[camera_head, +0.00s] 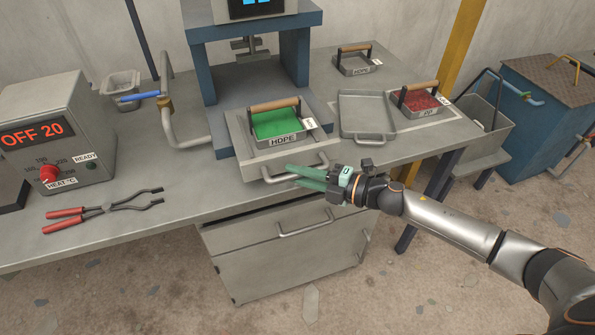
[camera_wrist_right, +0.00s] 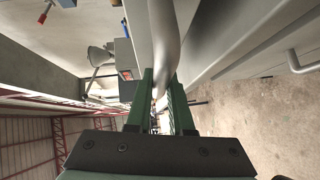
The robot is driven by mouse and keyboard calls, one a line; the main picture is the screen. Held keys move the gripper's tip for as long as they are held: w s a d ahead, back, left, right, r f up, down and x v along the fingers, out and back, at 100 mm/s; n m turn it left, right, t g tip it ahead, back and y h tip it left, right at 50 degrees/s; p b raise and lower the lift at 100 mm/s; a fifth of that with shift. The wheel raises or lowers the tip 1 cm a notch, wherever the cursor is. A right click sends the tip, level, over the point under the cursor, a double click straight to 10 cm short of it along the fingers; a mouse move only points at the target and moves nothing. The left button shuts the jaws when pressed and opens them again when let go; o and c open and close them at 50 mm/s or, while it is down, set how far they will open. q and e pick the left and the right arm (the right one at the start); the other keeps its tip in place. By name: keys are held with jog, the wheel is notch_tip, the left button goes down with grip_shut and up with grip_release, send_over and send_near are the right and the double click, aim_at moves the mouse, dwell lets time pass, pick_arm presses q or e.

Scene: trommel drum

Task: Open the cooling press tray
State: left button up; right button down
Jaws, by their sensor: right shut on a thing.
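The cooling press tray (camera_head: 236,136) is a flat grey tray at the foot of the blue press (camera_head: 205,65). Its front part sticks out toward me over the table's front edge. A mold of green material labelled HDPE (camera_head: 277,123), with a wooden handle, sits on it. The tray's bar handle (camera_head: 272,178) runs along its front. My right gripper (camera_head: 300,177) is at the right part of this handle and is shut on it. In the right wrist view, the handle (camera_wrist_right: 164,40) passes between the green fingers (camera_wrist_right: 163,95). My left gripper is not in view.
A heater box reading OFF 20 (camera_head: 45,130) and red-handled tongs (camera_head: 105,208) are at the left. An empty grey tray (camera_head: 366,112) and a red PP mold (camera_head: 420,103) lie right of the press. A cabinet with drawers (camera_head: 285,250) stands below.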

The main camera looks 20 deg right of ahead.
jog(key=c, duration=1.1)
grip_release()
jog(key=shift+b+v, duration=0.75)
jog(key=shift+v, duration=5.5)
